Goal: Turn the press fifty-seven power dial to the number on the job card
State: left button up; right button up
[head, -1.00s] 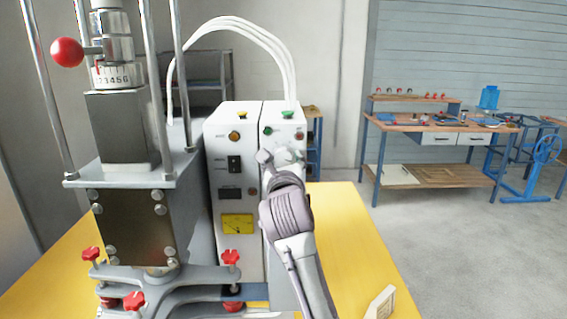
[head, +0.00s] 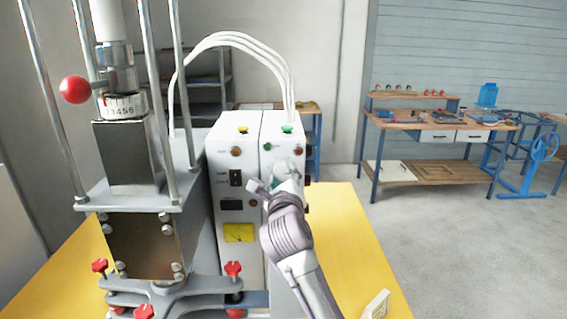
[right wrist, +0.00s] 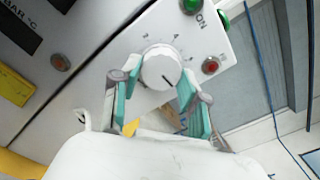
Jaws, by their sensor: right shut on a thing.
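The white power dial (right wrist: 160,68) is on the front of the white control box (head: 283,143). My right gripper (right wrist: 157,86) is shut on the dial, with one teal-padded finger on either side. In the head view the same gripper (head: 275,182) is at the box's right half and hides the dial. The dial's dark mark points to the lower right in the wrist view. Numbers ring the dial, but most are blurred or hidden. A small pale stand (head: 377,305), possibly the job card, is at the table's right front; no number on it is readable. My left gripper is out of view.
The press (head: 145,245) with red knobs and a red-ball lever (head: 75,90) stands left of the box. A workbench (head: 435,128) stands far behind.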

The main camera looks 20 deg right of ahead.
jog(key=n+p, duration=0.2)
jog(key=p, duration=0.2)
jog(key=n+p, duration=0.3)
jog(key=p, duration=0.2)
jog(key=n+p, duration=0.3)
jog(key=p, duration=0.2)
jog(key=shift+r, duration=0.4)
jog(key=shift+f+n+p, duration=0.1)
jog(key=shift+n+p, duration=0.65)
jog(key=shift+n, duration=0.05)
jog(key=shift+f+n+p, duration=0.15)
jog(key=shift+n+p, duration=0.25)
jog(key=shift+n, duration=0.6)
jog(key=o, duration=1.1)
jog(key=v, duration=1.2)
